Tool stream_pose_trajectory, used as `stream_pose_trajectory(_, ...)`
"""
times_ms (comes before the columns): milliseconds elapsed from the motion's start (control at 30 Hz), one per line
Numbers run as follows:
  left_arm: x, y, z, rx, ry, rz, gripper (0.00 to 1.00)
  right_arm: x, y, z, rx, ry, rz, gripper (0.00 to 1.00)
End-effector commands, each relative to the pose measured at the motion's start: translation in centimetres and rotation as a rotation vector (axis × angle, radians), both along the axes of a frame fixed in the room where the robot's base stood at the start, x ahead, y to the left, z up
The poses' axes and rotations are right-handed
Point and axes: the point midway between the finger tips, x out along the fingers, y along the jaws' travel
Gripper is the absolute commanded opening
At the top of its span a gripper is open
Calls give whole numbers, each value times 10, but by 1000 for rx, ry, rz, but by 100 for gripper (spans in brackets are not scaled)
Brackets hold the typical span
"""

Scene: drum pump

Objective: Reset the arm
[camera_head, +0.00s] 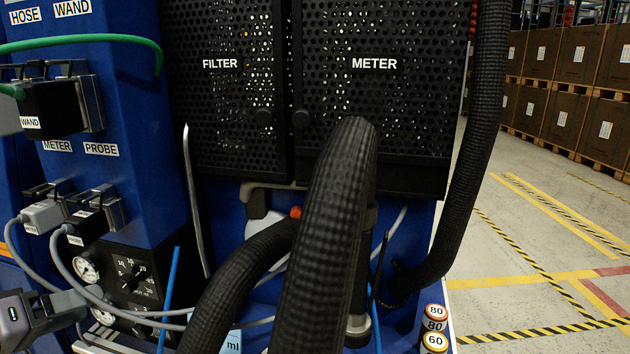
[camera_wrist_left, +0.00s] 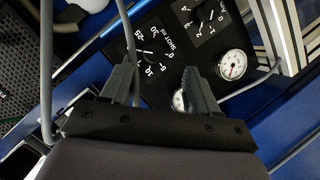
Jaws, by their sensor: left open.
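My left gripper (camera_head: 72,306) is at the lower left of the head view, in front of the lower part of the blue cabinet. In the left wrist view its two fingers (camera_wrist_left: 160,76) stand apart with nothing held between them. Beyond them is a black panel (camera_wrist_left: 158,40) with white-marked dials and round gauges. In the head view this dial panel (camera_head: 136,275) is partly crossed by cables. My right gripper is not in view.
Grey cables (camera_head: 85,272) hang from METER and PROBE plugs close to my left gripper. Thick black corrugated hoses (camera_head: 335,215) fill the middle. Perforated FILTER and METER doors (camera_head: 375,110) stand behind. Open floor lies at right.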

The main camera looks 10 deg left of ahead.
Motion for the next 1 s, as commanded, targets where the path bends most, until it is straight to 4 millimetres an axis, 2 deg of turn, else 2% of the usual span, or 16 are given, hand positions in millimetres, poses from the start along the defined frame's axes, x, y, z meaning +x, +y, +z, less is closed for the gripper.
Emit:
stream_pose_trajectory(167,-3,-3,-64,92,65,46,60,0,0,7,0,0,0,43)
stream_pose_trajectory(267,-11,-14,-113,189,110,58,60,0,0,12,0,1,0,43)
stream_pose_trajectory(400,-30,-44,-174,335,157,28,60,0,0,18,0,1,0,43)
stream_pose_trajectory(467,-40,-62,-197,398,171,1,60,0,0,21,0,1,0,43)
stream_pose_trajectory(600,-65,-112,-238,543,176,-88,60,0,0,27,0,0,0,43)
stream_pose_trajectory(700,-82,-152,-255,633,157,-163,60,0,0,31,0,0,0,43)
stream_pose_trajectory(800,-94,-185,-265,701,129,-227,60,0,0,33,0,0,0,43)
stream_pose_trajectory(900,-103,-209,-269,746,102,-272,60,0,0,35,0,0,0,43)
stream_pose_trajectory(1000,-106,-221,-270,769,86,-295,60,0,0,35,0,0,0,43)
